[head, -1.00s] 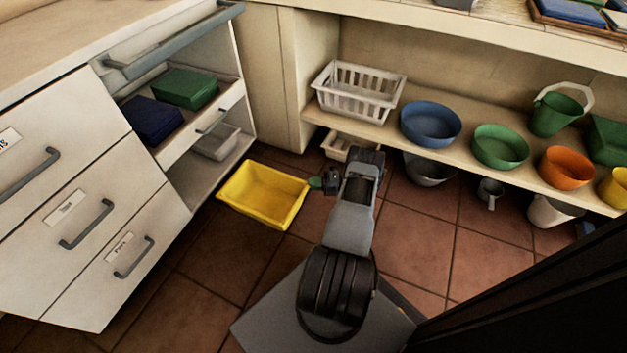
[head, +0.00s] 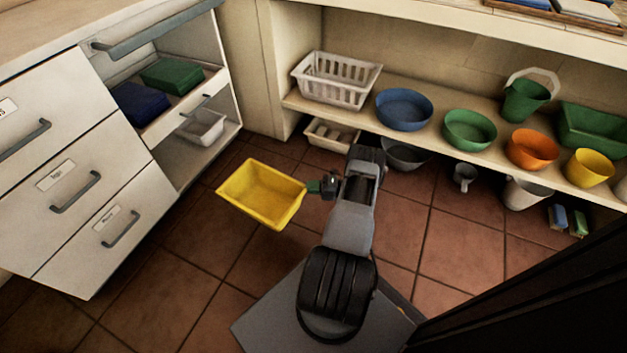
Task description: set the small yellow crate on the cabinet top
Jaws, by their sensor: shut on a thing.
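The small yellow crate (head: 262,195) is held out to the left of my arm, above the tiled floor, with its open top facing up and looking empty. My gripper (head: 316,187) is shut on the crate's right end, at the rim; the fingertips are partly hidden. The cabinet (head: 75,180) with white drawers stands on the left, and its pale top (head: 60,40) shows at the upper left, higher than the crate and apart from it.
The cabinet's open side holds a green box (head: 170,76), a dark blue box (head: 139,106) and a white bin (head: 203,127). On the right, a low shelf (head: 360,118) carries a white basket (head: 338,80), bowls and pots. Tiled floor (head: 190,260) between is clear.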

